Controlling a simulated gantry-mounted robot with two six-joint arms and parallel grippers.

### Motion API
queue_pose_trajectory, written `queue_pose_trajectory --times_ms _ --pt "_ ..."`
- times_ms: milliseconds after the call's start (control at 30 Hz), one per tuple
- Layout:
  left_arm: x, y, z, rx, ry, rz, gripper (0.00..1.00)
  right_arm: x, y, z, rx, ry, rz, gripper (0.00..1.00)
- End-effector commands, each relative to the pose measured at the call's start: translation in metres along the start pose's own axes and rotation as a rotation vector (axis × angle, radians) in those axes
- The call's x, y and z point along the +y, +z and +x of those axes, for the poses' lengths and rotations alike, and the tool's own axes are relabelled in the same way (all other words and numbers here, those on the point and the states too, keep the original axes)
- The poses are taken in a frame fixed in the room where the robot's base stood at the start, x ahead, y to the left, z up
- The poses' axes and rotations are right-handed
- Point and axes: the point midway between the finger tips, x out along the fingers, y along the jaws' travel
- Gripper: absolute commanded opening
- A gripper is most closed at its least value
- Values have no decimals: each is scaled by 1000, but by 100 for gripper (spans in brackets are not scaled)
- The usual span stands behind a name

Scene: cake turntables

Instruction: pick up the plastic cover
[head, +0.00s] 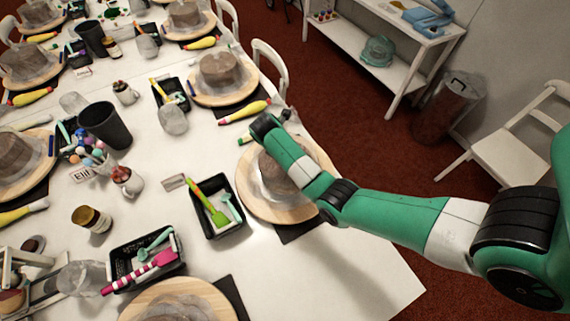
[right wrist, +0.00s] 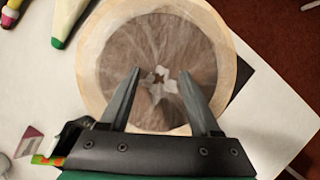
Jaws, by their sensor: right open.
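A clear, wrinkled plastic cover (right wrist: 160,35) lies over a round brown cake on a pale wooden turntable (right wrist: 92,62). A bunched, pale star-shaped peak (right wrist: 162,82) stands out at the middle of the cover. My right gripper (right wrist: 161,72) is open above it, with one finger on each side of the peak. I cannot tell whether the fingers touch the plastic. In the head view, my right arm hides part of the cover (head: 272,178) and the turntable (head: 262,215), and the gripper's fingers are not clear there. My left gripper is not in view.
A black tray (head: 205,231) with green tools stands left of the turntable. A yellow-green piping bag (right wrist: 66,20) lies close by. Another covered cake (head: 220,75) sits behind. The white table (head: 340,275) is clear toward its front right corner.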

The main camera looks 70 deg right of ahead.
Motion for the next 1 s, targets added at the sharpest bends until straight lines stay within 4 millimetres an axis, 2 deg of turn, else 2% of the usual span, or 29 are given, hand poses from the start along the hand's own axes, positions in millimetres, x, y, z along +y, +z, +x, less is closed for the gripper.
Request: queue_pose_trajectory --times_ms 133,400,500,1000 --pt "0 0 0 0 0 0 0 0 0 -1 0 0 0 64" --pt "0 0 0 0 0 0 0 0 0 -1 0 0 0 15" --pt "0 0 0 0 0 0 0 0 0 -1 0 0 0 0" --pt "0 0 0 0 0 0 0 0 0 -1 -1 1 0 0"
